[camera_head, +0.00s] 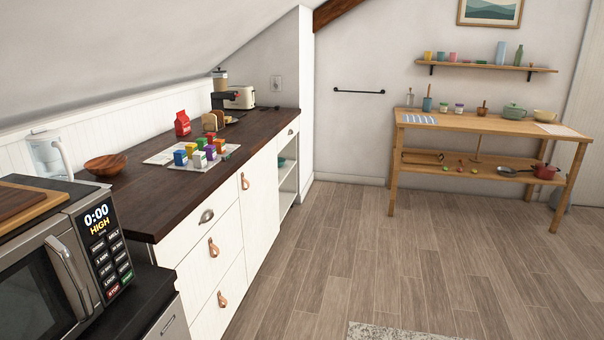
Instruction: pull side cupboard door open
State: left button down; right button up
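A run of white cupboards stands along the left wall under a dark wooden counter (225,180). A tall white cupboard door (260,210) with a tan leather pull (245,181) is flush with the front and looks shut. I cannot tell for certain if this is the side cupboard. Left of it is a stack of white drawers (203,265), the lower ones with leather pulls (213,248) and the top one with a metal cup handle (206,216). Neither of my grippers is in view.
A microwave (50,260) stands at near left on a dark, lower cabinet. Small coloured boxes (200,153) are on the counter. A wooden workbench (480,124) stands against the far wall. The plank floor (390,240) is open, with a rug edge (390,331) at the bottom.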

aim_at(258, 180)
jog(key=i, duration=2.65)
jog(key=i+u, duration=0.15)
jog(key=u, duration=0.15)
